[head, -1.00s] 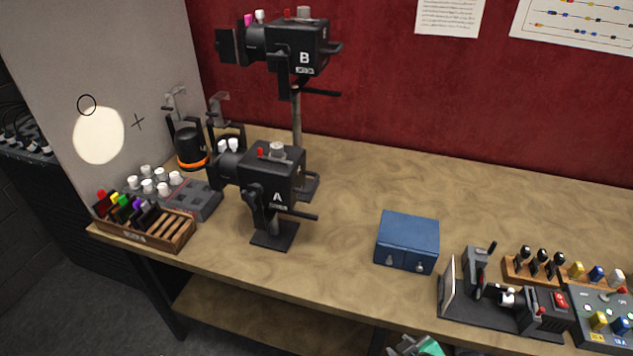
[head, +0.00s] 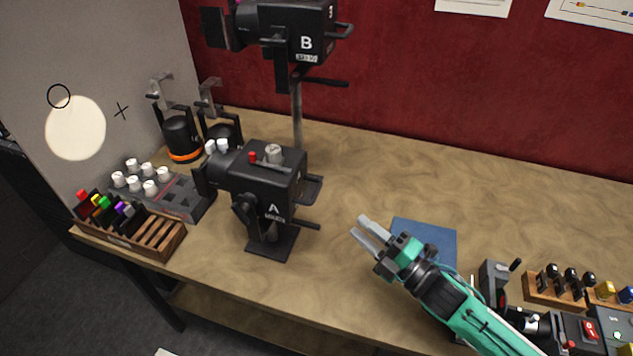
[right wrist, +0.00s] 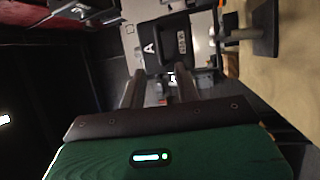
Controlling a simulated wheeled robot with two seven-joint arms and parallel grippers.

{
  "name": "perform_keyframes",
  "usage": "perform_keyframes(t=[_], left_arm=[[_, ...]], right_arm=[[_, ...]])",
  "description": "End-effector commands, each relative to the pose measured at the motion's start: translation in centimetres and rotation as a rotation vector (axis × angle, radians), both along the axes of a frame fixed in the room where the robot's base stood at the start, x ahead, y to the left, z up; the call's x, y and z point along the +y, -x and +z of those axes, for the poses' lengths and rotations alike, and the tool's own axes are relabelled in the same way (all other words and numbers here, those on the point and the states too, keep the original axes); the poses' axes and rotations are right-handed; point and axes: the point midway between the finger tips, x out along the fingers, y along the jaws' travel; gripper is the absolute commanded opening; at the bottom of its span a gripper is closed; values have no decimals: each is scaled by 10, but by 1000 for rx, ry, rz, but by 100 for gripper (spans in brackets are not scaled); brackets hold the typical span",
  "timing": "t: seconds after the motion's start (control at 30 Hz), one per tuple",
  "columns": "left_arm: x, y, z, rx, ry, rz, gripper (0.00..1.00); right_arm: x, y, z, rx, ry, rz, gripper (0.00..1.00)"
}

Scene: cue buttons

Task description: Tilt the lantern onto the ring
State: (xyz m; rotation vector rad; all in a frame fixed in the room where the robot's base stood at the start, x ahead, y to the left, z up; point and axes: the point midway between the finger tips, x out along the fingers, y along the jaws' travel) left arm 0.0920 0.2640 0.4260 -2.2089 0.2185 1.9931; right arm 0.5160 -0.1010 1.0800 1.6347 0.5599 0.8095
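Lantern A (head: 268,190), a black lamp on a short stand, stands on the table; it also shows in the right wrist view (right wrist: 165,45). Lantern B (head: 300,38) sits higher on a pole behind it. A round white light spot (head: 75,128) lies on the grey wall. The black ring (head: 59,96) is at the spot's upper left edge, partly overlapping it. A black cross (head: 121,111) is right of the spot. My right gripper (head: 364,231) is open and empty, right of lantern A and apart from it. My left gripper is not in view.
A wooden rack (head: 125,240) and a panel with white knobs (head: 180,198) are at the left. A small device (head: 495,285) stands at the right. The table's back middle is clear.

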Motion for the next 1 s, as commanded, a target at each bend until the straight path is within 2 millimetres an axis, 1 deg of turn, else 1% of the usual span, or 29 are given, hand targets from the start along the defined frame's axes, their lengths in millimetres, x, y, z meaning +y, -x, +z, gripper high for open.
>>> perform_keyframes(t=[0.17,0.3,0.5,0.7,0.83,1.0], left_arm=[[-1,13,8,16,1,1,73],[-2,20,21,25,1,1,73],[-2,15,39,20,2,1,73],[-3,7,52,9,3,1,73],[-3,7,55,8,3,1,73],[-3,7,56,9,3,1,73]], right_arm=[[11,-10,8,-9,-1,3,33],[31,-27,15,-7,-2,4,33],[63,-55,25,-6,-2,4,33],[88,-77,29,-4,-1,3,33],[97,-84,30,-4,0,3,33],[101,-88,29,-3,1,3,33]])
